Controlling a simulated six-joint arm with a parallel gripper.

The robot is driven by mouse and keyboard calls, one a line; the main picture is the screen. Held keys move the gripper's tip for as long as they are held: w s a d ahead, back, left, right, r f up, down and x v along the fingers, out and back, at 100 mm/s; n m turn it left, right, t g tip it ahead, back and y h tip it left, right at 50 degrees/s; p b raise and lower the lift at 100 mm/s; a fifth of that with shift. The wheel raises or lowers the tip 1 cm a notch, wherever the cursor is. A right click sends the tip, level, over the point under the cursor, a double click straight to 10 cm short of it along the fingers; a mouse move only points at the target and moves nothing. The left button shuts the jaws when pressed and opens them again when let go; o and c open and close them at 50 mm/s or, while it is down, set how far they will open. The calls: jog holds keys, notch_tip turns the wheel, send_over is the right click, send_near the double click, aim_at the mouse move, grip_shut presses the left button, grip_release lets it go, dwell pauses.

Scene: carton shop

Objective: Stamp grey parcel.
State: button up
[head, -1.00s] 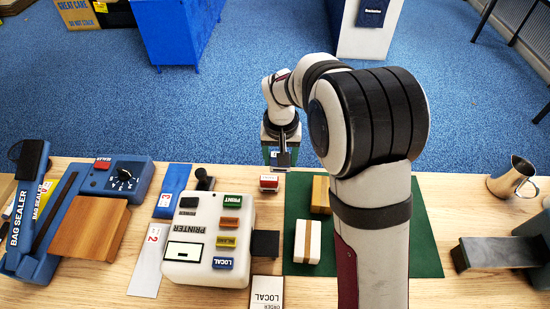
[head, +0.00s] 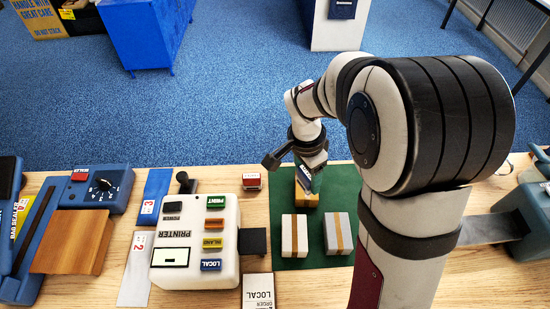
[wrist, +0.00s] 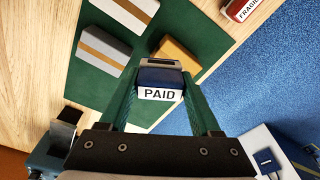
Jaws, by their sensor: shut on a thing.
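My gripper (head: 310,178) is shut on a blue stamp (wrist: 160,80) whose white label reads PAID; its green fingers (wrist: 160,95) clasp both sides in the wrist view. It hangs over the back of the green mat (head: 278,205), by the tan parcel (head: 305,201), which it partly covers in the head view. The grey parcel (head: 339,218), with a brown tape band, lies at the mat's front right, nearer the camera than the gripper. It also shows in the wrist view (wrist: 92,58). A white parcel (head: 287,240) with a similar band lies to its left.
A red FRAGILE stamp (head: 251,181) stands just left of the mat. Farther left is a white printer (head: 190,260) with coloured buttons, then a blue bag sealer (head: 90,195). A blue-green machine (head: 535,215) is at the right. Blue floor lies beyond the table's back edge.

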jog(key=s+d+m+g, duration=0.2)
jog(key=s+d+m, duration=0.5)
jog(key=s+m, duration=0.5)
jog(key=shift+w+d+f+m, duration=0.15)
jog(key=shift+f+m, duration=0.25)
jog(key=shift+f, duration=0.6)
jog(key=shift+w+f+m, duration=0.25)
jog(key=shift+f+m, duration=0.15)
jog(key=shift+f, duration=0.55)
jog(key=shift+w+d+f+m, duration=0.15)
jog(key=shift+f+m, duration=0.25)
jog(key=shift+f, duration=0.6)
jog(key=shift+f, duration=0.55)
notch_tip(320, 180, up, 7)
